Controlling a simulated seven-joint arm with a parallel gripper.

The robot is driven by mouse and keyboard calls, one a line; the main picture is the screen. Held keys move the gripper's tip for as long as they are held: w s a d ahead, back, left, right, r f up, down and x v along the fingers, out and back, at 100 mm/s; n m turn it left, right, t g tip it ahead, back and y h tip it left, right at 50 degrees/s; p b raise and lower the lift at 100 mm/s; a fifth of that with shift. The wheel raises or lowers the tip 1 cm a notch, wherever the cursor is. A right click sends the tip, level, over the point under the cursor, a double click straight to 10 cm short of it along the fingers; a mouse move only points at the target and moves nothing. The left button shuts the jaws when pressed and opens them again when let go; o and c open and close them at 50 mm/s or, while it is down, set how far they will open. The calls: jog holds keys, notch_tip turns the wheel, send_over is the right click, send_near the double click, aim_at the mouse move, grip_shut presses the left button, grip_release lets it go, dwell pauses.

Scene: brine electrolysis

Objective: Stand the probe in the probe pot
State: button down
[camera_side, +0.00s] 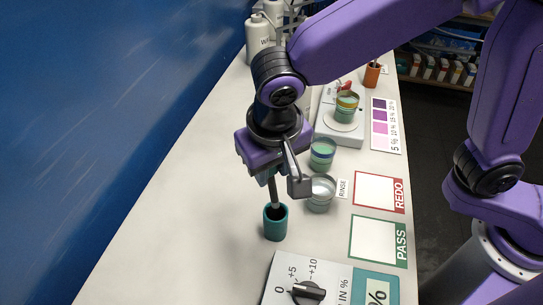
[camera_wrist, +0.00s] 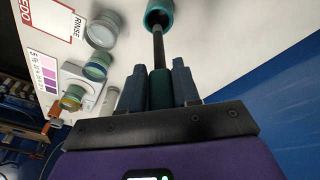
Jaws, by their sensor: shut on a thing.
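My gripper (camera_side: 272,181) points down above the teal probe pot (camera_side: 275,226) and is shut on the probe (camera_side: 275,197). In the wrist view the probe's dark green handle (camera_wrist: 160,90) sits between the two fingers of my gripper (camera_wrist: 159,80), and its thin dark shaft (camera_wrist: 158,50) extends toward the pot (camera_wrist: 158,9). The probe looks nearly upright. Its lower end is at the pot's mouth, seemingly just inside the rim; how deep it reaches cannot be told. The pot stands upright on the white bench.
A RINSE cup (camera_side: 320,194) and another cup (camera_side: 322,153) stand close right of my gripper. A cup (camera_side: 346,108) stands on a white device (camera_side: 326,127). A dial panel (camera_side: 307,288) lies in front; REDO (camera_side: 378,191) and PASS (camera_side: 375,240) areas lie right. The bench left is clear.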

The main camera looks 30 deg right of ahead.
aim_at(273, 199)
jog(key=shift+s+d+f, duration=0.1)
jog(key=shift+s+f, duration=0.05)
jog(key=shift+f, duration=3.7)
jog(key=c, duration=0.7)
grip_release()
jog(key=shift+c, duration=0.2)
jog(key=v, duration=1.7)
jog(key=shift+r, duration=0.25)
jog(key=shift+d, duration=0.15)
